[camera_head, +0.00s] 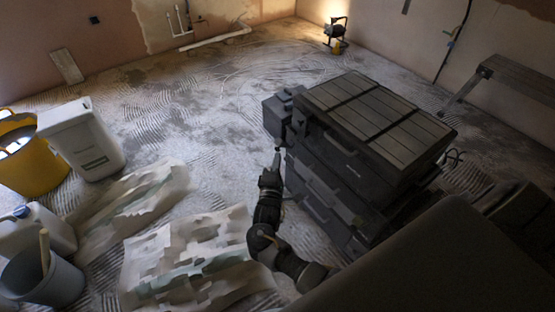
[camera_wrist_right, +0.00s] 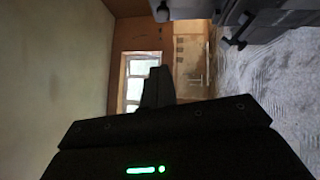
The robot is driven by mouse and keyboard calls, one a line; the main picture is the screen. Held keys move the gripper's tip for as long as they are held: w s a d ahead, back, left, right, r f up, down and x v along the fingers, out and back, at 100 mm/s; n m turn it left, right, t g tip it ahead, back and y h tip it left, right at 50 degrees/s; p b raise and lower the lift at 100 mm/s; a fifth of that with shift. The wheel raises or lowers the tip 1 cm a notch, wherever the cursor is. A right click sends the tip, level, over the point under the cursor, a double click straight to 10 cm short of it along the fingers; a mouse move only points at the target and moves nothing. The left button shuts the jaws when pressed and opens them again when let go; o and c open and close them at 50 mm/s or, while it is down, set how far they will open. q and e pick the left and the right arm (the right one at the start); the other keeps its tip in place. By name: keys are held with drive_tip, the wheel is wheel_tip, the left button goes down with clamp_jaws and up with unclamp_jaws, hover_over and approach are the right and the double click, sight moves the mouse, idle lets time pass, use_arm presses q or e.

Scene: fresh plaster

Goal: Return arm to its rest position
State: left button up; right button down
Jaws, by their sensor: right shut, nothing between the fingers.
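My right arm (camera_head: 268,215) reaches up from the lower middle of the head view. Its gripper (camera_head: 277,155) is shut and empty, beside the left side of a dark tool chest (camera_head: 350,185). I cannot tell whether it touches the chest. In the right wrist view the gripper's dark fingers (camera_wrist_right: 157,88) stand together with nothing between them. My left gripper is not in view.
A yellow bucket (camera_head: 35,170), a white bin (camera_head: 82,145), a white canister (camera_head: 40,228) and a grey bucket (camera_head: 45,285) stand at the left. A work lamp (camera_head: 336,35) and bench (camera_head: 520,75) stand farther back.

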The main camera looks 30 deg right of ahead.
drive_tip(key=s+a+f+m+g+y+p, duration=0.1)
drive_tip(key=s+f+m+g+y+p, duration=0.25)
drive_tip(key=s+f, duration=0.75)
drive_tip(key=s+f+g+y+p, duration=0.35)
drive_tip(key=s+f+y, duration=0.3)
drive_tip(key=f, duration=0.85)
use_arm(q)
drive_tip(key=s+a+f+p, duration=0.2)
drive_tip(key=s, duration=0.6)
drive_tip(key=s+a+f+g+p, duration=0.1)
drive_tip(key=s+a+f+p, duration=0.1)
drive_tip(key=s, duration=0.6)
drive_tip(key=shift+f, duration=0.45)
use_arm(e)
drive_tip(key=s+f+m+g, duration=0.2)
drive_tip(key=s+f, duration=0.1)
drive_tip(key=s, duration=0.7)
drive_tip(key=s+f+m+g+y, duration=0.1)
drive_tip(key=s+f+m+g, duration=0.1)
drive_tip(key=s, duration=0.9)
drive_tip(key=s+d+f+m+g, duration=0.1)
drive_tip(key=s+f+m+g, duration=0.1)
drive_tip(key=s, duration=0.8)
drive_tip(key=shift+s+f+g+y, duration=0.2)
drive_tip(key=shift+f+g+y, duration=0.2)
drive_tip(key=shift+f+g, duration=0.35)
